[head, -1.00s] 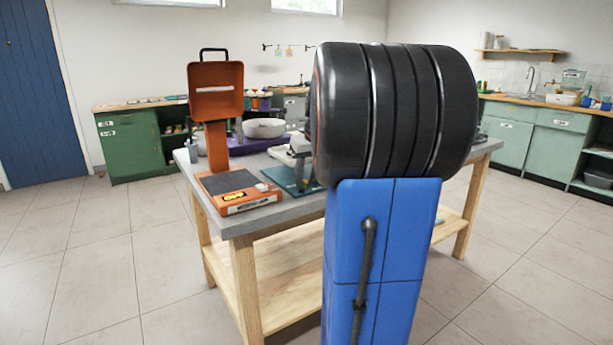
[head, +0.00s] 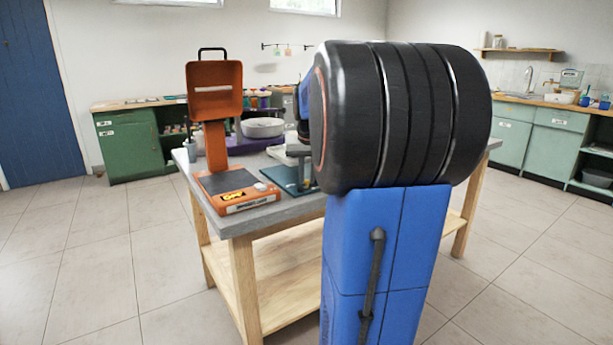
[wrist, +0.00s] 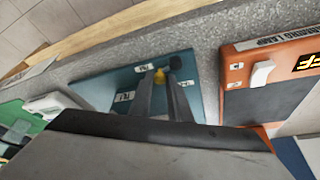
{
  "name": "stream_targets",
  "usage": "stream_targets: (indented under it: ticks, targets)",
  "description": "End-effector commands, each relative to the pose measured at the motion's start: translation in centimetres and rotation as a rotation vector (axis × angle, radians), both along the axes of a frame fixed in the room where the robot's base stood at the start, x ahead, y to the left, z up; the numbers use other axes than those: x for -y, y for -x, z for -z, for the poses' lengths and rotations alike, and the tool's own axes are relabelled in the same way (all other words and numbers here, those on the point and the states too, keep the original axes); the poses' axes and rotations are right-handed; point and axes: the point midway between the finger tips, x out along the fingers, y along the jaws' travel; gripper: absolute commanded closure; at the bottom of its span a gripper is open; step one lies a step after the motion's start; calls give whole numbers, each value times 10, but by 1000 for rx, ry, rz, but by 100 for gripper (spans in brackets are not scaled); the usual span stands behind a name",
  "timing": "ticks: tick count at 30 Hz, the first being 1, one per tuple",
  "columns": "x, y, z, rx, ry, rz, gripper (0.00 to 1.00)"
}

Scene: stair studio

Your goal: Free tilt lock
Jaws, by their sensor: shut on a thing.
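A teal plate (head: 283,177) lies on the grey workbench beside an orange device. My gripper (wrist: 161,80) points down at the plate. Which label marks the tilt lock is too small to read. In the head view my arm hides much of the plate's right side.
An orange warming lamp (head: 215,105) stands close left of the plate; its base (wrist: 265,65) has a white switch and an "OFF" display. A white bowl (head: 262,127) sits farther back. The bench edge (head: 235,230) is at the front, with open floor before it.

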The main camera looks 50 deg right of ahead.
Motion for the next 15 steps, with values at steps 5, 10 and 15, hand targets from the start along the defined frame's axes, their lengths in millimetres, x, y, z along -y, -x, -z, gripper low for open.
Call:
stream_targets:
  ticks: [5, 10, 15]
  targets:
    - [0, 1, -1, 1, 1, 49, 100]
    - [0, 1, 0, 1, 0, 57, 100]
    - [0, 1, 0, 1, 0, 56, 81]
